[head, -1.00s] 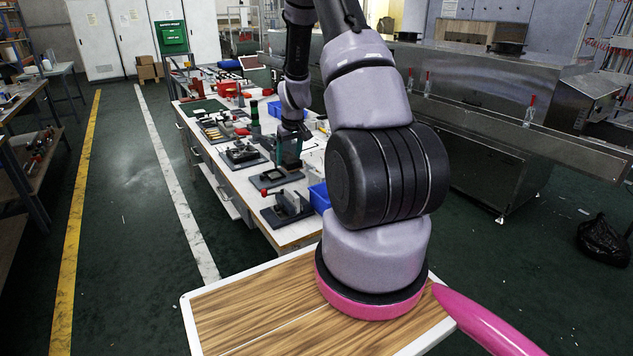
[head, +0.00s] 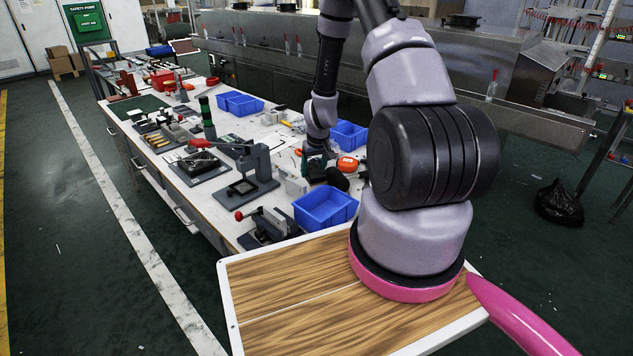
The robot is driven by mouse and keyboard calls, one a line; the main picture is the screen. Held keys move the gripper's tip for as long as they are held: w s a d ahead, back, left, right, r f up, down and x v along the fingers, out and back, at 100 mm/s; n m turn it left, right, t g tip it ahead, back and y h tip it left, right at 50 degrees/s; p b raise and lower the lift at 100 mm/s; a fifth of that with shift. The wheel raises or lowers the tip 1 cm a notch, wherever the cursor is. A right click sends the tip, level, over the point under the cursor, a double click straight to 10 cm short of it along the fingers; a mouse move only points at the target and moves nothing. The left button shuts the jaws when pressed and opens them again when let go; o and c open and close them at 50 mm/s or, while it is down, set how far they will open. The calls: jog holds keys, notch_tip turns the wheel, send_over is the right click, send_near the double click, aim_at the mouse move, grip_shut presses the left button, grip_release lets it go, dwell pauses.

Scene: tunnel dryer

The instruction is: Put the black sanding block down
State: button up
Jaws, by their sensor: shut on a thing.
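My gripper (head: 318,172) is low over the white workbench (head: 222,205), between the blue bins and left of an orange item. It is shut on a small dark thing, which I take to be the black sanding block (head: 338,180). The block shows only as a dark shape at the fingertips, partly hidden by the gripper. I cannot tell whether it touches the bench top.
Blue bins stand in front (head: 325,208), behind (head: 348,135) and at the back left (head: 239,103) of my gripper. An orange item (head: 347,165) lies close on its right. A lever press (head: 255,172) and clamp fixtures crowd the left side.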

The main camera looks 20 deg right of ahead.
jog(key=shift+f, duration=2.45)
jog(key=shift+a+f, duration=0.1)
jog(key=o, duration=1)
